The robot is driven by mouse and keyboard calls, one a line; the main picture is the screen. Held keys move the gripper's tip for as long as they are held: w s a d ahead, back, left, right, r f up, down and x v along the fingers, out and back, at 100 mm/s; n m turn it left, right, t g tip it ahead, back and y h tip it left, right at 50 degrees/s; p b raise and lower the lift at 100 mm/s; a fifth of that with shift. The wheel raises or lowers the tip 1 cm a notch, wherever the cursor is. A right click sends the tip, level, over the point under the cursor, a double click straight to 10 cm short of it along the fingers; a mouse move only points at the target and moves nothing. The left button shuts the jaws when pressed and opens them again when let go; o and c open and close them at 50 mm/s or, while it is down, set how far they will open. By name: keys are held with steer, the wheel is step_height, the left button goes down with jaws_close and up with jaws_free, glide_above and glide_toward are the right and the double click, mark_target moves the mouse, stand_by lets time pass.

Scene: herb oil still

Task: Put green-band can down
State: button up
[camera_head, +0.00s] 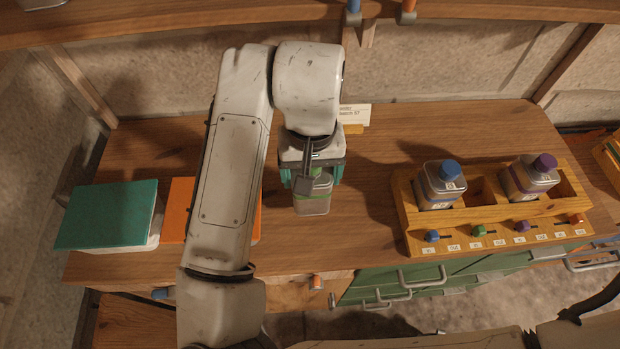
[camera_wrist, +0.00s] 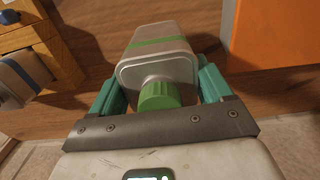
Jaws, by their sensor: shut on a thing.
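The green-band can (camera_head: 312,200) is a small grey container with a green cap and a green band. My gripper (camera_head: 312,172) is shut on it, with a teal finger on each side. In the head view the can is upright over the wooden bench, left of the wooden rack; I cannot tell if its base touches the bench top. In the wrist view the can (camera_wrist: 160,62) sits between the teal fingers (camera_wrist: 160,88), its green cap toward the palm. In the head view the gripper hides the top of the can.
A wooden rack (camera_head: 480,208) at the right holds a blue-capped can (camera_head: 439,187) and a purple-capped can (camera_head: 528,180), with empty slots. A teal-covered book (camera_head: 108,213) and an orange one (camera_head: 180,208) lie at the left. A small card (camera_head: 355,114) stands behind. The bench (camera_head: 360,225) is clear between can and rack.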

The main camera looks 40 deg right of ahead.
steer(key=shift+w+f, duration=0.15)
steer(key=shift+f, duration=1.55)
steer(key=shift+f, duration=0.2)
steer(key=o, duration=1.4)
